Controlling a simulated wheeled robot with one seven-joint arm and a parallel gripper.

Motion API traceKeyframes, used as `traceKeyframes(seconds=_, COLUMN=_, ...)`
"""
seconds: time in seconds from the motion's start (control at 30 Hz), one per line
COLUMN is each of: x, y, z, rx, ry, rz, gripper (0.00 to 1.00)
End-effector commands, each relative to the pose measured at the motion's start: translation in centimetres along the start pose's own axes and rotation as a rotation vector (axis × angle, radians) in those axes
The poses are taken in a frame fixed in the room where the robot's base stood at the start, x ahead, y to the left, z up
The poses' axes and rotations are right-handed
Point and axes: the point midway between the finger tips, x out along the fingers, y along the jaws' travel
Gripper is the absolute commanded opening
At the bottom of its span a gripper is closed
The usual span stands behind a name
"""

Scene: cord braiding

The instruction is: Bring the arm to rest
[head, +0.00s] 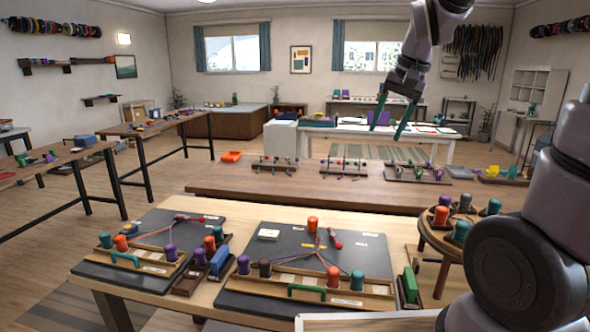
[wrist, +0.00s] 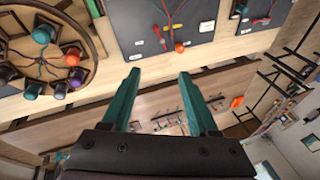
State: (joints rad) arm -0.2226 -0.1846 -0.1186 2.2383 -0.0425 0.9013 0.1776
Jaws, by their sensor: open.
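My gripper (head: 391,114) is raised high above the workshop, well above the tables, with its two teal fingers pointing down. It is open and empty. In the wrist view, the teal fingers of my gripper (wrist: 159,95) stand apart, with table surface and floor showing between them. No object lies between or touches the fingers in either view.
A light wood table (head: 388,226) in front holds two dark boards (head: 268,240) with colored bobbins and cords. A round stand (head: 428,234) with bobbins is at the right. A long brown table (head: 230,178) lies behind. The air around my gripper is clear.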

Motion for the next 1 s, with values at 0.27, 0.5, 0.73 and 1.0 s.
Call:
traceKeyframes(seconds=0.27, x=-7.7, y=4.0, z=5.6, rx=-0.055, ry=0.173, rz=-0.093, gripper=0.60)
traceKeyframes(seconds=0.5, x=-9.8, y=6.0, z=9.0, rx=-0.095, ry=0.272, rz=-0.111, gripper=0.60)
traceKeyframes(seconds=0.73, x=-10.0, y=6.3, z=9.6, rx=-0.103, ry=0.289, rz=-0.111, gripper=0.60)
traceKeyframes(seconds=1.0, x=-10.0, y=6.3, z=9.6, rx=-0.102, ry=0.288, rz=-0.112, gripper=0.60)
